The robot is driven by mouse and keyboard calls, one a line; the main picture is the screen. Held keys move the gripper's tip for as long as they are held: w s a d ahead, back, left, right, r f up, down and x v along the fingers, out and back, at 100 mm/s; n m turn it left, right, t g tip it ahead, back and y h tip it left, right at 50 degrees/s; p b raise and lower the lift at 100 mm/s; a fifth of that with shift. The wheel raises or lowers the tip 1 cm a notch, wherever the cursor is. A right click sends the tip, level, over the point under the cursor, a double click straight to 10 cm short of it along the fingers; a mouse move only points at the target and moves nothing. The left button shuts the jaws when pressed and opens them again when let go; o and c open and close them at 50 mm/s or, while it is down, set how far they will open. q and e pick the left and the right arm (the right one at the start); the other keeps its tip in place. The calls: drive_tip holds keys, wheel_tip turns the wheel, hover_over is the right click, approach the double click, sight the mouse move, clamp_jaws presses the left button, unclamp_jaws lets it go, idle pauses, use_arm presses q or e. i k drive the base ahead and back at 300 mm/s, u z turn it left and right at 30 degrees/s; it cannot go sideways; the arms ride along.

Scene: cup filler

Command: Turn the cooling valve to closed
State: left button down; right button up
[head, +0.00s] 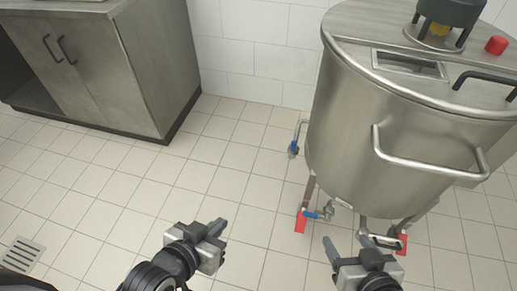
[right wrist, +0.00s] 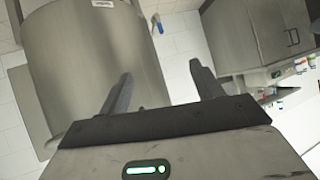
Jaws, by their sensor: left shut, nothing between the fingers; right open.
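A steel tank (head: 400,120) stands on legs at the right of the head view. A blue-handled valve (head: 293,147) sits on a pipe at its left side. Another blue-handled valve (head: 318,215) is at its bottom outlet. I cannot tell from any label which one is the cooling valve. One blue handle (right wrist: 158,24) shows in the right wrist view, beyond my fingers. My left gripper (head: 221,235) is shut and empty, over the floor left of the tank. My right gripper (head: 347,240) is open and empty, in front of the tank's lower part, apart from both valves.
A steel cabinet (head: 110,70) stands at the back left. A bent handle (head: 430,172) sticks out from the tank's front, and red parts (head: 300,222) show on its legs. A floor drain (head: 22,256) is at the lower left. The tiled floor between cabinet and tank is clear.

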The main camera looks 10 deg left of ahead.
sight(292, 153)
drive_tip(key=u, duration=0.15)
drive_tip(key=k, duration=0.4)
drive_tip(key=z, duration=1)
drive_tip(key=i, duration=1.15)
drive_tip(key=u, duration=0.25)
